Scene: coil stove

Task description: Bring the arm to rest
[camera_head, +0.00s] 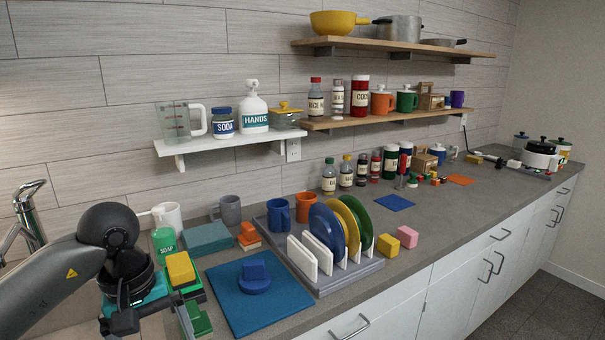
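My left arm comes in from the left, over the sink end of the counter. Its gripper (152,322) points down at the bottom left, with its two fingers spread apart and nothing visible between them. The fingertips are close to the lower picture edge. A yellow block (181,269) on a green piece stands just behind the gripper, and a green block (198,320) lies right beside its right finger. I cannot tell whether the finger touches it. My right gripper is not in view.
A blue mat (232,309) with a blue piece on it lies right of the gripper. Beyond it stands a grey rack (345,279) with plates. A soap bottle (164,240), mugs and a faucet (27,205) stand behind the arm. A white shelf (225,143) hangs above.

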